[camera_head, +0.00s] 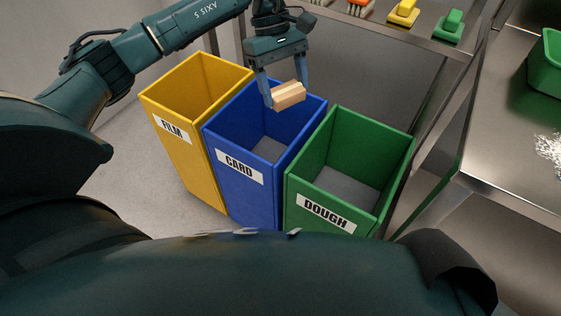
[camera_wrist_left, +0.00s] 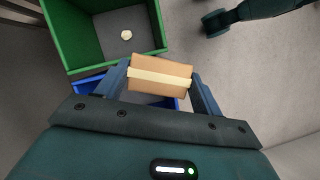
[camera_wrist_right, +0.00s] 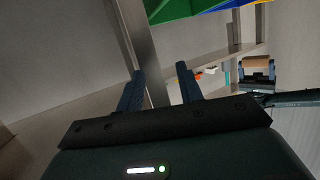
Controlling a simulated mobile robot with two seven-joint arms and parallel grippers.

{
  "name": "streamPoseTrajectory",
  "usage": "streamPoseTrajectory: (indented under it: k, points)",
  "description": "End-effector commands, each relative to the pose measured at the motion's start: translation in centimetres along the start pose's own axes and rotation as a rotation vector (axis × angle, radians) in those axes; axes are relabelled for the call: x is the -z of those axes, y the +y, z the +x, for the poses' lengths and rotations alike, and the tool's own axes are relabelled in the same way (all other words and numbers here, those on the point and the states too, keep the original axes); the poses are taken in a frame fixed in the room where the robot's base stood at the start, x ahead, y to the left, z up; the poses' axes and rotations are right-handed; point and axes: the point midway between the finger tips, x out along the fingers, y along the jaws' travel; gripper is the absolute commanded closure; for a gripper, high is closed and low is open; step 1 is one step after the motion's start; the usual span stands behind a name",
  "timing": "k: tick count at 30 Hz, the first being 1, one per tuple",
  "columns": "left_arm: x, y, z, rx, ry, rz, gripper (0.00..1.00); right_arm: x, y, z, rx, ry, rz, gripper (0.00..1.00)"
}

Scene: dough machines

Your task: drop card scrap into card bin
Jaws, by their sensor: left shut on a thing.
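The card scrap (camera_head: 289,95) is a small tan block with a paler band. My left gripper (camera_head: 286,93) is shut on it, with one finger on each side. They are over the blue bin labelled CARD (camera_head: 250,198), above its opening toward the back. In the left wrist view the scrap (camera_wrist_left: 160,76) sits between the fingers and hides most of the blue bin (camera_wrist_left: 90,87). My right gripper (camera_wrist_right: 159,76) shows only in its own wrist view, with its fingers apart and nothing between them.
A yellow FILM bin (camera_head: 182,160) stands left of the blue one, a green DOUGH bin (camera_head: 300,195) right of it. A pale lump (camera_wrist_left: 126,34) lies in the green bin. A metal table (camera_head: 500,140) is at the right; a shelf with coloured tools (camera_head: 403,14) is behind.

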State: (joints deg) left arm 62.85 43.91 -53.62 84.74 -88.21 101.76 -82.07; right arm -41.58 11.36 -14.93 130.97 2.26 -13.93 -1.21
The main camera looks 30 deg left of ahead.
Motion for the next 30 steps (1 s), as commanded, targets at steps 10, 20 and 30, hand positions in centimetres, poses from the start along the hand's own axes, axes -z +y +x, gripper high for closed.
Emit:
streamPoseTrajectory:
  k: [10,20,30]
  points:
    - [7.2,1.4,1.7,-0.406,0.003,-0.961,0.54,-2.3,-0.4,1.4,0.015,0.125,-0.107,0.64]
    - [13.3,1.9,1.5,-0.741,0.003,-1.765,0.54,-3.7,-1.0,2.2,0.032,0.232,-0.193,0.64]
    - [16.5,1.5,0.7,-0.916,0.002,-2.198,0.54,-4.0,-1.4,2.4,0.042,0.294,-0.239,0.64]
